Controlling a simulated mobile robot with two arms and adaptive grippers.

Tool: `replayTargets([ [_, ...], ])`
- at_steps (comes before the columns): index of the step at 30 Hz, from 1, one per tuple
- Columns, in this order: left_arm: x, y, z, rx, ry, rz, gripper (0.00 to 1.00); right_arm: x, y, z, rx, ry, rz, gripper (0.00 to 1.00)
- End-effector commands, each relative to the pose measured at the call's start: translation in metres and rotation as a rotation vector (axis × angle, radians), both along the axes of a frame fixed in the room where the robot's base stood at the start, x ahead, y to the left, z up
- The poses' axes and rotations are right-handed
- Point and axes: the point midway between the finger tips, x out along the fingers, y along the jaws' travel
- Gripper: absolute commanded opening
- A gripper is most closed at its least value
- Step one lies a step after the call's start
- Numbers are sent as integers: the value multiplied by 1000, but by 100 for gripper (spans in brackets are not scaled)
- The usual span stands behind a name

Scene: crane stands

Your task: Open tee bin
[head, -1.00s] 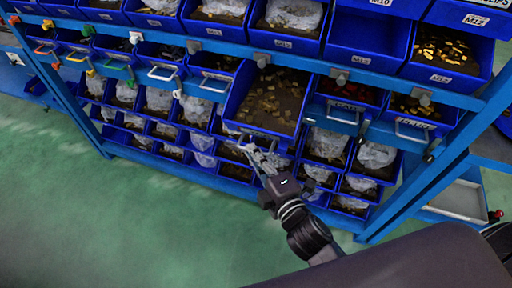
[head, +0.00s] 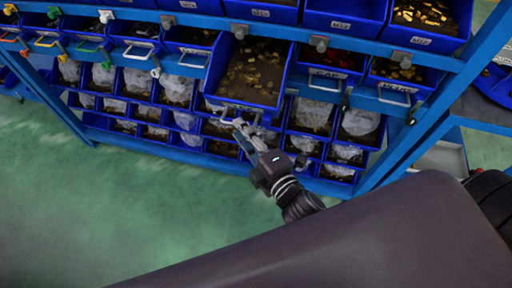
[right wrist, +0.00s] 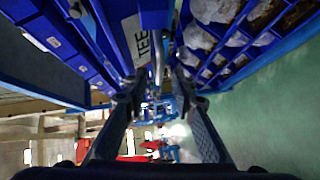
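The tee bin (head: 250,72) is a blue bin pulled out from the middle row of the rack in the head view, tilted down at the front, with brown and tan small parts inside. Its front handle (head: 240,107) faces me. In the right wrist view its TEE label (right wrist: 138,40) shows beside the silver handle (right wrist: 158,58). My right gripper (head: 245,127) is just below and in front of the handle. In the right wrist view its fingers (right wrist: 158,92) are apart, with the handle beyond the gap between their tips. My left gripper is not in view.
A blue rack (head: 190,22) holds rows of blue bins. The CAP bin (head: 328,68) sits pushed in to the right of the tee bin. Lower bins (head: 178,90) hold plastic bags. The green floor (head: 110,215) in front is clear.

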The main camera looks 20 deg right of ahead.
Motion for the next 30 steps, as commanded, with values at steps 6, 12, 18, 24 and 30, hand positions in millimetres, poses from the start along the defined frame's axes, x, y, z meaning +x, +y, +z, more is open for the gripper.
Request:
replayTargets([
  [6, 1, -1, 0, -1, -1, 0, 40, -38, -8, 4, 2, 5, -2, 24],
  [12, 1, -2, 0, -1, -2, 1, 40, -69, -14, 9, 2, 5, -2, 24],
  [18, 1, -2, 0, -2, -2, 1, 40, -89, -18, 12, 2, 3, -1, 24],
  [24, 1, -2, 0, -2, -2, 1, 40, -97, -20, 14, 0, 1, 0, 24],
  [30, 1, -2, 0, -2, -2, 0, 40, -97, -20, 14, -1, 1, 0, 24],
])
